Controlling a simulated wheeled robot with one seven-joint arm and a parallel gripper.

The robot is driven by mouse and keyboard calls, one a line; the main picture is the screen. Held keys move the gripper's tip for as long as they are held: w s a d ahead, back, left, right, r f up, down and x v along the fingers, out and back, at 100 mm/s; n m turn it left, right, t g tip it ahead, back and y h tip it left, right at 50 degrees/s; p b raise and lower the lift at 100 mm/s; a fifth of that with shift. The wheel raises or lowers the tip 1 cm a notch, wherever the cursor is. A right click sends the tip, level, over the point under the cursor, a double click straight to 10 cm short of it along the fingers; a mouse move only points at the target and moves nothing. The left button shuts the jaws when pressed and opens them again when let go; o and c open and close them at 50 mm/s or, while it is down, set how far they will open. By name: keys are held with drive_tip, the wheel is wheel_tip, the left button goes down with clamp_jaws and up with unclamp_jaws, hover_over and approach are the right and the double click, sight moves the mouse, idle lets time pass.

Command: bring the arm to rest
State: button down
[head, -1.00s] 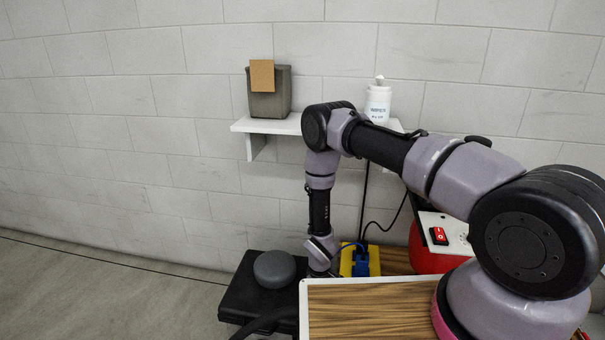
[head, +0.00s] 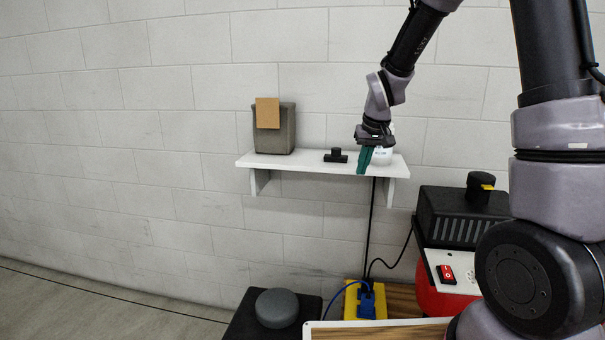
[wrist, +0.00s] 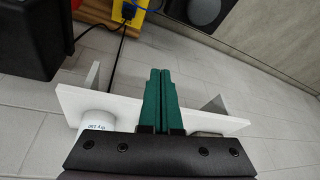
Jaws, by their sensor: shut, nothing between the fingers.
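My arm is raised at the right of the head view, with its forearm hanging down toward the wall shelf. My gripper (head: 367,160) is in front of the right part of the white shelf (head: 300,166) in the head view. In the wrist view, its green fingers (wrist: 159,100) lie together, with nothing between them. The gripper covers part of the white wipes tub (head: 383,157). The tub also shows beside the fingers in the wrist view (wrist: 97,121). I cannot tell whether the gripper touches the shelf.
A grey bin (head: 280,138) with a brown card and a small black part (head: 336,156) stand on the shelf. Below are a yellow box (head: 352,300) with a blue plug, a round grey object (head: 277,307), and a black vented box (head: 452,220). Left wall space is clear.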

drive_tip(key=s+d+r+m+t, duration=0.25)
drive_tip(key=s+d+r, duration=0.25)
drive_tip(key=s+r, duration=0.65)
drive_tip(key=s+d+r+m, duration=0.1)
drive_tip(key=s+r, duration=0.2)
drive_tip(key=s, duration=0.3)
drive_tip(key=s+d+r+m, duration=0.2)
drive_tip(key=s+r, duration=0.2)
drive_tip(key=s, duration=0.3)
drive_tip(key=shift+s+t+y, duration=0.2)
drive_tip(key=shift+t+y, duration=0.1)
drive_tip(key=shift+t, duration=0.15)
drive_tip(key=shift+w, duration=0.1)
